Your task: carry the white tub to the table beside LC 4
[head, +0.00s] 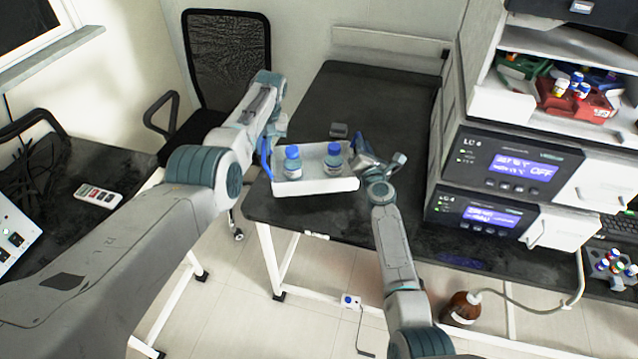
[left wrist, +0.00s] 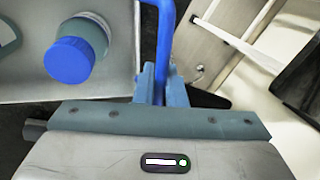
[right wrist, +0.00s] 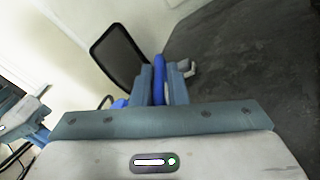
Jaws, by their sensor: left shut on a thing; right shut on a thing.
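The white tub (head: 315,187) holds two blue-capped bottles, the left one (head: 292,163) and the right one (head: 333,161), both upright. It appears level at the front left part of the black table (head: 372,92); I cannot tell whether it touches the top. My left gripper (head: 268,152) is shut on the tub's left blue handle, which also shows in the left wrist view (left wrist: 165,40). My right gripper (head: 362,160) is shut on the right blue handle, seen in the right wrist view (right wrist: 160,75). LC 4 (head: 487,213) stands to the right on the table.
LC 6 (head: 512,168) sits on top of LC 4. A black chair (head: 226,62) stands at the back left. A brown bottle (head: 461,308) stands on the floor. The table's back part is clear.

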